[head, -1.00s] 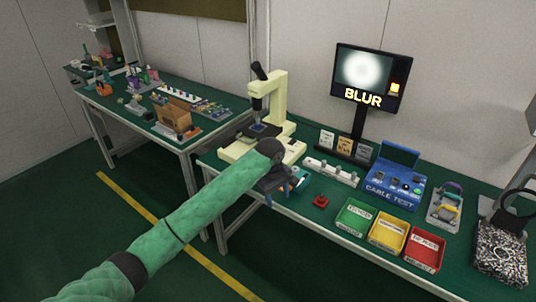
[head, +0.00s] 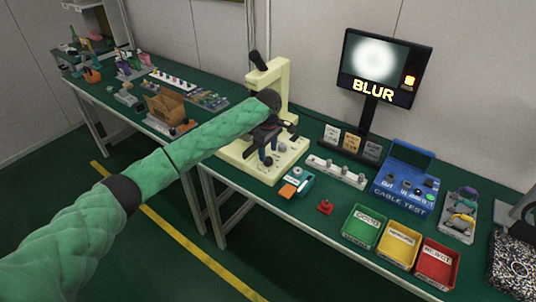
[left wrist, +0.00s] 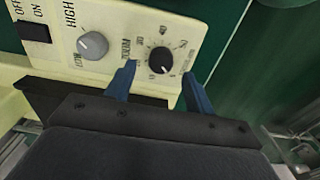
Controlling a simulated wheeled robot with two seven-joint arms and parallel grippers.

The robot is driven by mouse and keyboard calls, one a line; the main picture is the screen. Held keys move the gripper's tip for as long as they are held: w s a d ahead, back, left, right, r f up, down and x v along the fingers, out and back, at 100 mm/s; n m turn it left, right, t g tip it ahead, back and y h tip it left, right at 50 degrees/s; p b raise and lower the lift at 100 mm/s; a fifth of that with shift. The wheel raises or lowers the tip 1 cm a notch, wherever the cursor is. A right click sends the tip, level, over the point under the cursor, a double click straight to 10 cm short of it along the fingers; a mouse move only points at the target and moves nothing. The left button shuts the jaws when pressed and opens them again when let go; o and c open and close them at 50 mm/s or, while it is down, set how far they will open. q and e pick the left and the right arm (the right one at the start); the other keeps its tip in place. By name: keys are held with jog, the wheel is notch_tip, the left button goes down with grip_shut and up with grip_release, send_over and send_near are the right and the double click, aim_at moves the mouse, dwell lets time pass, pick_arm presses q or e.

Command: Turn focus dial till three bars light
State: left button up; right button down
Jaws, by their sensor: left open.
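The pale yellow microscope (head: 285,80) stands on the green bench. Its base panel shows in the left wrist view with a black dial (left wrist: 160,60), a grey knob (left wrist: 92,45) and a black on/off switch (left wrist: 34,32). The lettering beside the black dial is hard to read. My left gripper (head: 272,156) is at the front of the microscope base; in the wrist view its open blue fingers (left wrist: 158,76) stand on either side of the black dial, with gaps visible. The monitor (head: 385,62) shows a blurred white spot, the word BLUR and an orange lit block at right. My right gripper is not in view.
A teal and orange item (head: 296,182) and a red piece (head: 325,207) lie right of the microscope. A white strip with knobs (head: 335,171), green (head: 362,227), yellow (head: 398,242) and red (head: 436,262) trays, and a blue cable tester (head: 405,182) stand further right.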

aim_at(268, 158)
pick_arm(q)
jog(key=shift+f+p, duration=0.3)
jog(key=shift+f, duration=1.4)
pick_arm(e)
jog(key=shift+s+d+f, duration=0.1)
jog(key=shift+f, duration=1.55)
pick_arm(q)
jog(key=c, duration=1)
jog(key=shift+r, duration=0.1)
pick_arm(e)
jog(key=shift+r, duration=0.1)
